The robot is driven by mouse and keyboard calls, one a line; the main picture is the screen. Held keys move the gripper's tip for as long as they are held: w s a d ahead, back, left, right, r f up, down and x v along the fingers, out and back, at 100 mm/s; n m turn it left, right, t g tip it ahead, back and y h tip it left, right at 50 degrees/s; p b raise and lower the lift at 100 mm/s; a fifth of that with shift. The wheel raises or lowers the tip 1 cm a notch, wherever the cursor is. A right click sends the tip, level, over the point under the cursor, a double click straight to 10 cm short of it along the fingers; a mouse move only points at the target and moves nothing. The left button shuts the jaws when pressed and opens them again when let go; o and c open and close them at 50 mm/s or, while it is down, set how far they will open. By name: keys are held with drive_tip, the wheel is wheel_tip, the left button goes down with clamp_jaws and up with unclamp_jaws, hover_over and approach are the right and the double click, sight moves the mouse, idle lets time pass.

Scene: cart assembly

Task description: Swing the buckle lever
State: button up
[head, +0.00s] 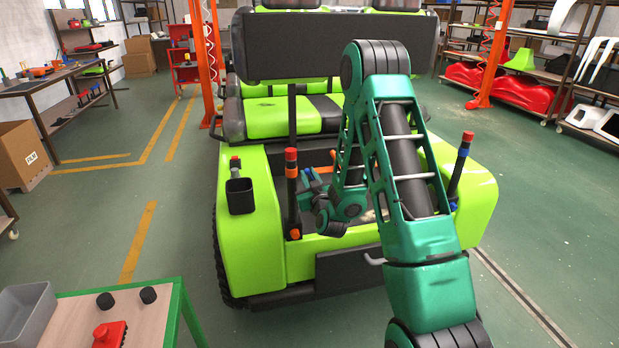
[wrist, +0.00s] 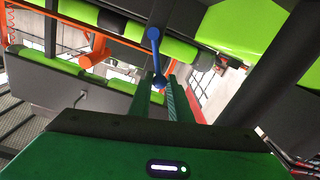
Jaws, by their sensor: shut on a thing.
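The blue buckle lever (wrist: 156,52) shows in the wrist view as a thin bar with a round end at the top. Its lower end lies between the fingertips of my gripper (wrist: 161,88). The fingers are shut on it. In the head view my gripper (head: 312,186) is at the rear of the green cart (head: 248,228), just right of a black post with a red top (head: 291,175). Small blue parts show there, but the lever cannot be made out clearly. My arm hides part of the cart's rear.
A second red-topped post (head: 460,165) stands on the right of the cart. The black seat back (head: 290,46) is above. A table with a grey bin (head: 28,312) is front left. Open floor lies left and right.

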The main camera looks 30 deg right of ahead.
drive_tip(key=shift+a, duration=0.15)
drive_tip(key=shift+o, duration=0.3)
drive_tip(key=shift+w+a+f, duration=0.2)
drive_tip(key=shift+a+f, duration=0.4)
drive_tip(key=shift+a, duration=0.1)
drive_tip(key=o, duration=0.9)
drive_tip(key=shift+c, duration=0.2)
